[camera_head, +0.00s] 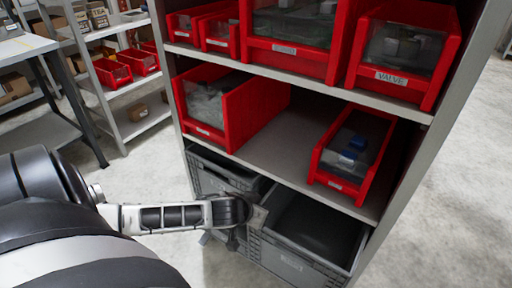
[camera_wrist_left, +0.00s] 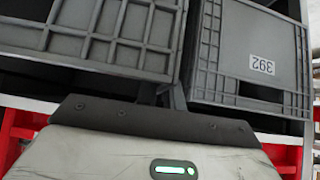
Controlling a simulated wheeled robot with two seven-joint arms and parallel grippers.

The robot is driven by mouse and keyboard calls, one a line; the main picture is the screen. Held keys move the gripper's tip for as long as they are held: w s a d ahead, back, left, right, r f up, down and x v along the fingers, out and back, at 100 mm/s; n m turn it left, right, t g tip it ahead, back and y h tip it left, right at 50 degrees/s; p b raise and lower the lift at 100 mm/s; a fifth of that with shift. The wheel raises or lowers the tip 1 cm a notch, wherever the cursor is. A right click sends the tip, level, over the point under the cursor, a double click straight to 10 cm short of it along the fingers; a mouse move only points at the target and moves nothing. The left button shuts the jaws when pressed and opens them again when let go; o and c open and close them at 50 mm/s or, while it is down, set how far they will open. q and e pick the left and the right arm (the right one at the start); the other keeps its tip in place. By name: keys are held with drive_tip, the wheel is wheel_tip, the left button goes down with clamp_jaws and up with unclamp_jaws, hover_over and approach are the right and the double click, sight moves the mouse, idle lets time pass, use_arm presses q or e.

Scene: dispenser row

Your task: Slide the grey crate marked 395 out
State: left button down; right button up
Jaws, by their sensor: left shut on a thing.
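Two grey crates stand side by side on the bottom level of the shelf. The right crate (camera_head: 290,262) is open on top and its front sticks out past the shelf above; its label is too small to read. The left crate (camera_head: 208,180) is partly behind my arm. In the wrist view this crate (camera_wrist_left: 245,60) bears a white label (camera_wrist_left: 262,65) that seems to read 392. My left gripper (camera_head: 244,232) is shut at the right crate's near left part. In the wrist view its fingers (camera_wrist_left: 165,95) are beside that ribbed crate (camera_wrist_left: 95,40); the exact grip is hidden. My right gripper is not in view.
Red bins (camera_head: 205,110) stand on the shelf boards above the crates, one (camera_head: 352,150) over the right crate. A grey side panel (camera_head: 425,150) bounds the shelf on the right. A table (camera_head: 28,45) and another rack stand at the left. Floor is clear around.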

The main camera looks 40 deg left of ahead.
use_arm(q)
drive_tip(key=shift+s+d, duration=0.1)
drive_tip(key=shift+s, duration=0.3)
drive_tip(key=c, duration=1.5)
unclamp_jaws()
drive_tip(key=shift+o, duration=0.2)
drive_tip(key=p+v, duration=0.4)
drive_tip(key=v, duration=1.2)
drive_tip(key=shift+d+f, duration=0.1)
drive_tip(key=shift+f, duration=0.05)
